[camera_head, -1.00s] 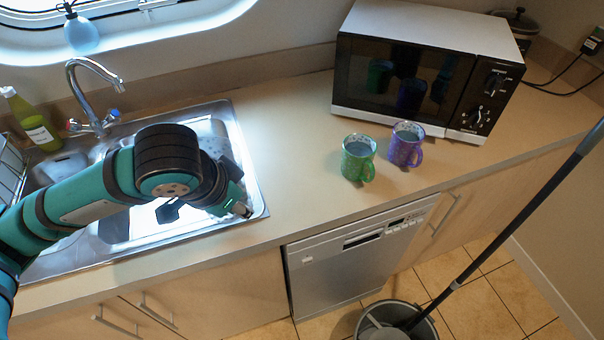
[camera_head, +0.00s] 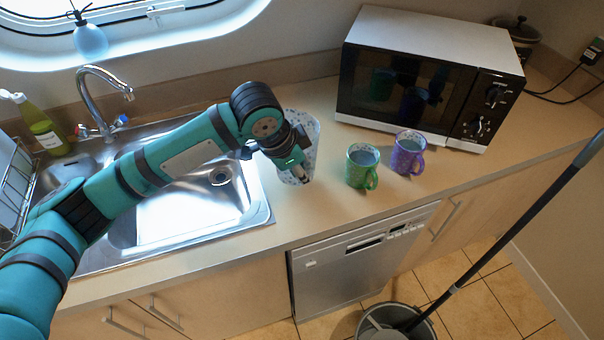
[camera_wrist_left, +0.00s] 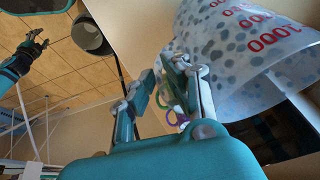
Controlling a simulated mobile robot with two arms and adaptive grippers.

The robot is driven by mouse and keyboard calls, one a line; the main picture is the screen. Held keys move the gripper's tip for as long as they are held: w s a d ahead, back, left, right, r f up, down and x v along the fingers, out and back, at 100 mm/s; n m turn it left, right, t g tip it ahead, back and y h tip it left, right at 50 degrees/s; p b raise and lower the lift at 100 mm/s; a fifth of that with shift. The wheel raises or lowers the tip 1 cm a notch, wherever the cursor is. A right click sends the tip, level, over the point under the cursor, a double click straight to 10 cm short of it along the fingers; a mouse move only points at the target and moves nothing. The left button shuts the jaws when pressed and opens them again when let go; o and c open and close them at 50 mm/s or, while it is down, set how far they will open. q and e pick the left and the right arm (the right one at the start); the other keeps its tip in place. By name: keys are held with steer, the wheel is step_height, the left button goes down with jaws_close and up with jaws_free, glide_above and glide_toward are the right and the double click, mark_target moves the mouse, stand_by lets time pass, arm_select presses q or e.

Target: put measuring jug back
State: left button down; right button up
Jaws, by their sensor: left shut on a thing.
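The measuring jug (camera_wrist_left: 222,55) is translucent with grey-blue dots and red number marks. It fills the upper right of the left wrist view. In the head view a part of the jug (camera_head: 309,128) shows behind my left gripper (camera_head: 302,176), which hides the rest. My left gripper is shut on the jug, over the counter just right of the sink. I cannot tell whether the jug touches the counter. My right gripper (camera_wrist_left: 33,43) shows small and dark at the upper left of the left wrist view; its jaws are too small to read.
A green mug (camera_head: 361,167) and a purple mug (camera_head: 407,154) stand right of the jug, before the microwave (camera_head: 420,85). The sink (camera_head: 180,217) is on the left with its tap (camera_head: 90,90). A bucket (camera_head: 395,322) with a mop pole is on the floor.

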arm_select(q)
steer(key=f, duration=0.1)
steer(key=f+p, duration=0.1)
steer(key=f, duration=0.1)
steer(key=shift+w+f, duration=0.2)
steer(key=shift+f, duration=0.05)
steer(key=c, duration=1.3)
jaws_free()
steer(key=shift+c, duration=0.2)
arm_select(e)
steer(key=shift+w+r, duration=0.45)
steer(key=shift+r, duration=0.35)
arm_select(q)
steer(key=shift+r, duration=0.1)
steer(key=b+v, duration=0.1)
steer(key=v, duration=1)
steer(key=shift+r, duration=0.4)
arm_select(e)
steer(key=shift+s+a+f, duration=0.1)
steer(key=shift+a+f, duration=0.05)
steer(key=shift+f, duration=0.35)
steer(key=shift+a+f, duration=0.15)
steer(key=shift+f, duration=0.35)
